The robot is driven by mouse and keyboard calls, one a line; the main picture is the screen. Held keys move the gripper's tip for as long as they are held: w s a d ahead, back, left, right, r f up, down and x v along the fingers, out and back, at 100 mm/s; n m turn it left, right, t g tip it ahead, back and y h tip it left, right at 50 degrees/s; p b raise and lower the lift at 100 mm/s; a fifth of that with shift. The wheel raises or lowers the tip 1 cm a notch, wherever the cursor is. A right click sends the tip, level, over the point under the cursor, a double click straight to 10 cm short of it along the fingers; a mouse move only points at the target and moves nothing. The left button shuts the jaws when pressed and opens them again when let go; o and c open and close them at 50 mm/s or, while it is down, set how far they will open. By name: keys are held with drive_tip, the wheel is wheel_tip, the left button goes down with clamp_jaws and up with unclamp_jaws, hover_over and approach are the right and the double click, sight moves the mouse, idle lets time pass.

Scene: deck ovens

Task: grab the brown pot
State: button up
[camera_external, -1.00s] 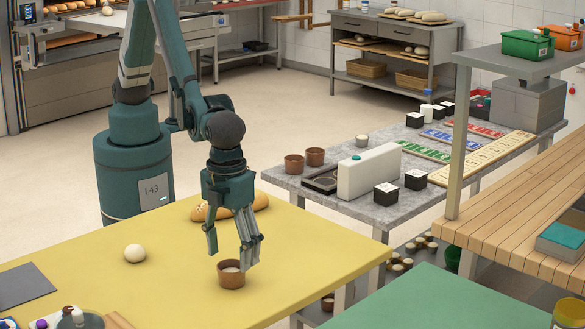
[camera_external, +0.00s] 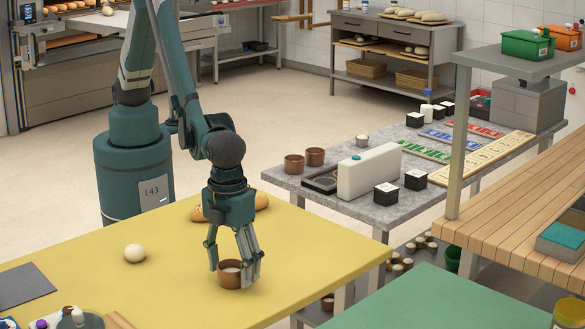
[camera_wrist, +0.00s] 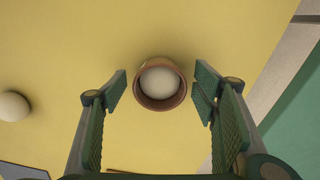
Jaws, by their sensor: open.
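The brown pot (camera_external: 231,280) stands upright on the yellow table near its right front part, with something round and whitish inside it. In the wrist view the pot (camera_wrist: 139,92) sits between my two fingers, a gap showing on each side. My gripper (camera_external: 234,272) is open and points down over the pot, its fingertips low beside the pot's rim. The fingers also show in the wrist view (camera_wrist: 160,88), spread apart with nothing held. The fingers partly cover the pot's right side in the external view.
A pale dough ball (camera_external: 134,253) lies left on the yellow table (camera_external: 160,295). A bread loaf (camera_external: 262,201) lies behind my gripper. Two similar brown pots (camera_external: 294,164) stand on the grey table behind. The yellow surface around the pot is clear.

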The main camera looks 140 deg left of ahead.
sight(232, 265)
drive_tip(key=c, duration=1.1)
drive_tip(key=shift+r, duration=0.15)
drive_tip(key=shift+r+p, duration=0.45)
drive_tip(key=shift+r, duration=4.4)
